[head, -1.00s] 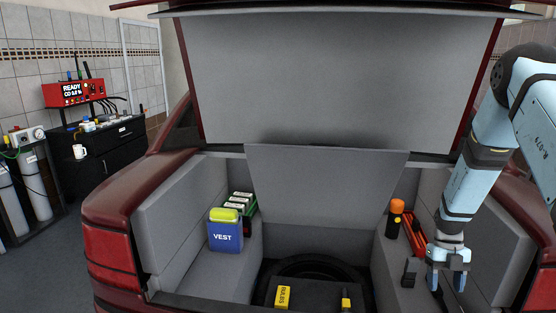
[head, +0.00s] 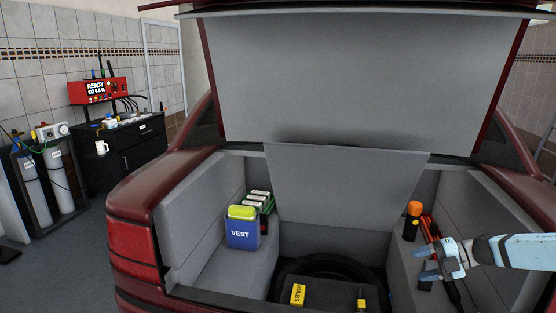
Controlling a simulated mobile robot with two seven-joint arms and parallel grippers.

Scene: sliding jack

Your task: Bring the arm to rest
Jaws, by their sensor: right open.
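My right gripper (head: 432,266) is in the head view at the right side of the open car trunk. Its arm comes in from the right edge, lying nearly level. The two fingers point left, are apart and hold nothing. The gripper partly covers a red tool (head: 429,229), which looks like the jack, on the right ledge of the trunk. A dark object behind the fingers is mostly hidden. My left gripper is not in view.
An orange-capped dark cylinder (head: 412,221) stands beside the red tool. The blue VEST pouch (head: 242,232) is on the left ledge. The trunk floor panel (head: 345,188) is raised, over the spare tyre well with a yellow BULBS box (head: 298,294). The raised tailgate (head: 360,80) is above.

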